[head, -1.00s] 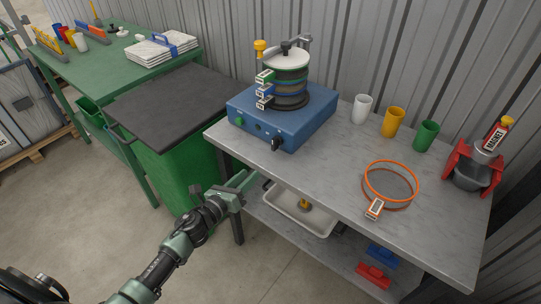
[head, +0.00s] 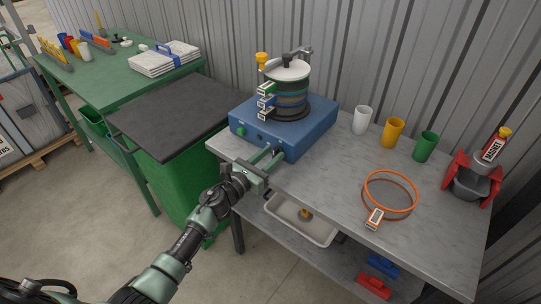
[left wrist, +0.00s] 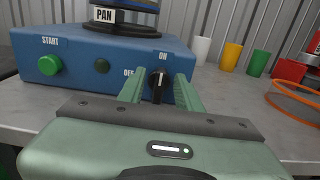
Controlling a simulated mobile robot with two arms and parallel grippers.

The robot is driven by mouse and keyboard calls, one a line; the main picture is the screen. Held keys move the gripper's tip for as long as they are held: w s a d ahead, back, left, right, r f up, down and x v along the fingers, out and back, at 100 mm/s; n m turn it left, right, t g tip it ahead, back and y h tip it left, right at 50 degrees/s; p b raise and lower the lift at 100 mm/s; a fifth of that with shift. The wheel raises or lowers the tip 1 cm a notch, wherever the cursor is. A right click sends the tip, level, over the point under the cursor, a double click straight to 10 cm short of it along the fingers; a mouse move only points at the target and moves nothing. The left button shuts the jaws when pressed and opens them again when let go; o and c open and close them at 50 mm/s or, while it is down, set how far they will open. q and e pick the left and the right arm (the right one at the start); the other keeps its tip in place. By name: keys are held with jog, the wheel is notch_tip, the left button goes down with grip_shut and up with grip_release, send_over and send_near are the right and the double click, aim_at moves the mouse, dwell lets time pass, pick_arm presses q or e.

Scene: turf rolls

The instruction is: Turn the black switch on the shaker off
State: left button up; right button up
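The blue shaker (head: 300,133) stands on the grey table with a stack of sieves on top. Its black switch (left wrist: 159,84) is on the front panel, with ON printed above it and OFF to its upper left. The switch stands upright, towards ON. My left gripper (head: 272,155) is in front of the panel; in the left wrist view its fingers (left wrist: 159,90) are open, one on each side of the switch, with a gap visible on both sides. In the head view the fingers partly hide the switch. My right gripper is in neither view.
A green START button (left wrist: 49,65) and a dark round knob (left wrist: 102,65) are left of the switch. White, yellow and green cups (head: 393,132) and an orange-rimmed sieve (head: 390,193) lie to the right. A green bin (head: 180,170) stands left of the table.

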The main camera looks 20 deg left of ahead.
pick_arm(q)
grip_shut()
jog(key=n, duration=0.4)
jog(key=shift+a+f+n, duration=0.15)
jog(key=shift+a+n, duration=0.05)
jog(key=shift+n, duration=0.1)
jog(key=n, duration=0.4)
jog(key=shift+w+a+f+n+b, duration=0.1)
jog(key=shift+a+n+b, duration=0.1)
jog(key=shift+n+b, duration=0.1)
jog(key=n, duration=0.4)
jog(key=shift+a+f, duration=0.1)
jog(key=shift+f, duration=0.1)
jog(key=shift+f+n+p, duration=0.15)
jog(key=shift+n, duration=1.05)
jog(key=shift+f+n+p, duration=0.1)
jog(key=shift+n+p, duration=0.05)
jog(key=shift+n, duration=1.05)
